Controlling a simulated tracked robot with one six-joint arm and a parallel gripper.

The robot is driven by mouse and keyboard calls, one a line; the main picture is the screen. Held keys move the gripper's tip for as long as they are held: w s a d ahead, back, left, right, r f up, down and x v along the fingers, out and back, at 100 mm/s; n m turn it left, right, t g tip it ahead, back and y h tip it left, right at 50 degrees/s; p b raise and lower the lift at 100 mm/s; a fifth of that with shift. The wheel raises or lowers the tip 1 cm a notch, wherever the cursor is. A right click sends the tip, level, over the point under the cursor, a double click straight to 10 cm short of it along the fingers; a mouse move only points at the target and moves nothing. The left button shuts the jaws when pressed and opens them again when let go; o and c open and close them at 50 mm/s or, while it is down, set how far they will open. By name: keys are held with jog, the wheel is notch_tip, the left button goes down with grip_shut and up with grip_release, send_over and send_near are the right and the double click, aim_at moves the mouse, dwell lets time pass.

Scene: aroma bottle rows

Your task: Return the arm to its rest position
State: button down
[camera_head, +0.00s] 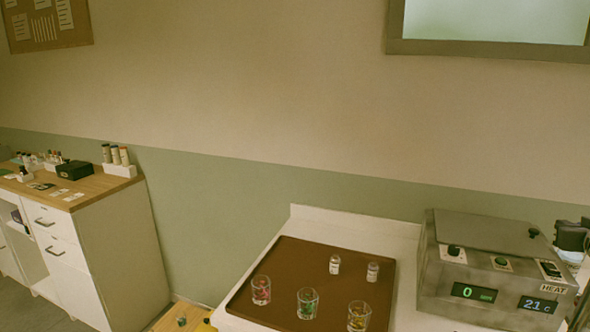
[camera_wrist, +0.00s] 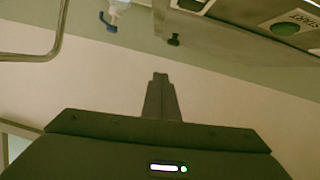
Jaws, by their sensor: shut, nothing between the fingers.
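My gripper (camera_wrist: 160,76) shows in the wrist view, its two dark fingers shut together with nothing between them. It is clear of the things around it. In the head view, a dark part at the far right edge, beside the heater box, may be part of my arm; I cannot tell. The gripper's fingertips cannot be made out there.
A brown mat (camera_head: 290,262) holds three glasses with coloured contents and two small white-labelled bottles. A metal heater box (camera_head: 480,268) with lit displays stands to its right. A wooden-topped cabinet (camera_head: 105,235) stands at left. A blue-ended fitting (camera_wrist: 108,22) shows in the wrist view.

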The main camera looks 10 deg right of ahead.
jog(key=s+d+f+m+g+h, duration=0.25)
jog(key=s+f+g, duration=0.2)
jog(key=s, duration=0.25)
jog(key=s+a+f+g+y, duration=0.1)
jog(key=s+a+f+g, duration=0.15)
jog(key=a, duration=0.45)
jog(key=w+a+f+n+g+y, duration=0.1)
jog(key=a+f+n+y, duration=0.15)
jog(key=a, duration=1.55)
jog(key=w+a+f+n+y, duration=0.1)
jog(key=a+f+y, duration=0.25)
jog(key=a, duration=1.55)
jog(key=s+a+r+n+t+y, duration=0.1)
jog(key=a+n+y, duration=0.1)
jog(key=a, duration=0.9)
jog(key=s+a+r+n+t+y, duration=0.1)
jog(key=s+a+n+y, duration=0.1)
jog(key=a, duration=0.9)
jog(key=shift+r+n+y, duration=0.3)
jog(key=shift+n+y, duration=0.05)
jog(key=shift+n, duration=0.35)
jog(key=shift+a, duration=0.1)
